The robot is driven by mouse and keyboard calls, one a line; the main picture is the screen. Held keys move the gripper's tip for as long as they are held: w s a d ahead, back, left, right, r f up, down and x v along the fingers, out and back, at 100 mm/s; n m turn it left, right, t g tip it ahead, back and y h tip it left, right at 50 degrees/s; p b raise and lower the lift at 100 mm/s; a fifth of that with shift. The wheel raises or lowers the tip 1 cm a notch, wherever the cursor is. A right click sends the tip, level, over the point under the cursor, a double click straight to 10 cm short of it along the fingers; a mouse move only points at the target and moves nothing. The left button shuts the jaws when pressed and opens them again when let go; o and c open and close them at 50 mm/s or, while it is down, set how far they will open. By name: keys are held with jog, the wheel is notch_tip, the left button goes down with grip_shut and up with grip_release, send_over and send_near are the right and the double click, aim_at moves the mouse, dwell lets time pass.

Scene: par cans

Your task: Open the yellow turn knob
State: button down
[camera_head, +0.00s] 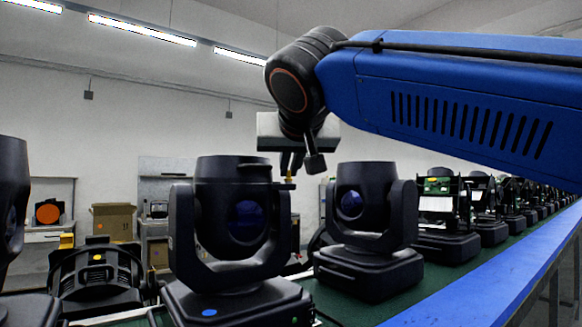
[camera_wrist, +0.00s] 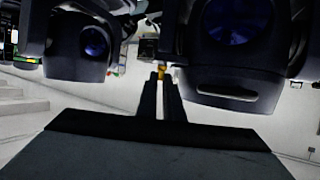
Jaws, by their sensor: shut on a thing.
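A small yellow turn knob (camera_wrist: 161,73) shows at the tips of my gripper (camera_wrist: 161,84) in the wrist view. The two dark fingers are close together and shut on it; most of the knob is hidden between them. In the head view my gripper (camera_head: 288,172) points down beside the upper right of the nearest black moving-head light (camera_head: 234,215). A bit of yellow shows just under the fingertips there. I cannot tell how far the knob is turned.
A second black light (camera_head: 368,225) stands close to the right, and a long row of units runs back along the green belt. A blue rail (camera_head: 500,290) edges the belt at the right. A black fixture (camera_head: 97,275) lies at the left.

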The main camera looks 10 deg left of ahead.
jog(key=shift+a+f+m+h, duration=0.15)
jog(key=shift+f+m+h, duration=0.05)
jog(key=shift+m+h, duration=0.55)
jog(key=c, duration=1.9)
grip_release()
jog(key=shift+s+r, duration=0.1)
jog(key=v, duration=1.7)
jog(key=shift+s+f, duration=0.2)
jog(key=shift+s, duration=0.1)
